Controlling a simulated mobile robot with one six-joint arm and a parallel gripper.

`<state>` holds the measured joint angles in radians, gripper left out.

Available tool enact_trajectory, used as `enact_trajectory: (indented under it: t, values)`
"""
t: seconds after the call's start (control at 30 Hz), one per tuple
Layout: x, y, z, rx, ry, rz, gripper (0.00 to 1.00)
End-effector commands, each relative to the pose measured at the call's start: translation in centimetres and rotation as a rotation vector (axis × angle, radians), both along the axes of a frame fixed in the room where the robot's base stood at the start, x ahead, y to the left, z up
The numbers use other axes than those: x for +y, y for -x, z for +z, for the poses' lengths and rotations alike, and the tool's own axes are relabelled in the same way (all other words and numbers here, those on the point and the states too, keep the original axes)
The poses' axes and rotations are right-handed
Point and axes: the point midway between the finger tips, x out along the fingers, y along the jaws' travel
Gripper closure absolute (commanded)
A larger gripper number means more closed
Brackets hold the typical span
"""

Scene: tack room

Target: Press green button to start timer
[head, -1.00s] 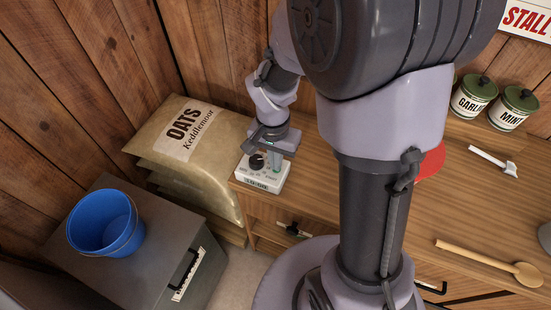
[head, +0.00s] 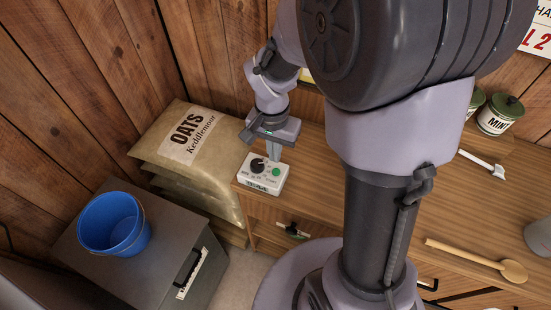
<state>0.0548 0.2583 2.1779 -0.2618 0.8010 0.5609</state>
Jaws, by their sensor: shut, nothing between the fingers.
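The timer box (head: 263,186) is a small white box with a black knob (head: 257,165) and a green button (head: 276,172) on its top face. It sits at the left end of the wooden counter. My gripper (head: 274,158) points down with its fingers shut and empty. The fingertips are just behind the green button, close above the box's back edge. I cannot tell whether they touch the box. The green button shows clear of the fingers.
Stacked oats sacks (head: 188,150) stand left of the counter (head: 400,215). A blue bucket (head: 113,224) sits on a grey chest (head: 185,245).

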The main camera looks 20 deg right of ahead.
Motion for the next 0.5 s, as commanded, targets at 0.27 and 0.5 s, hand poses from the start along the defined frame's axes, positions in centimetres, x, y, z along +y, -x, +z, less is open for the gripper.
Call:
enact_trajectory:
  t: [0.27,0.5]
  values:
    - [0.2,-0.1,5.6,-0.005,0.001,0.001,1.00]
    - [0.2,-0.1,6.4,-0.003,0.001,0.001,1.00]
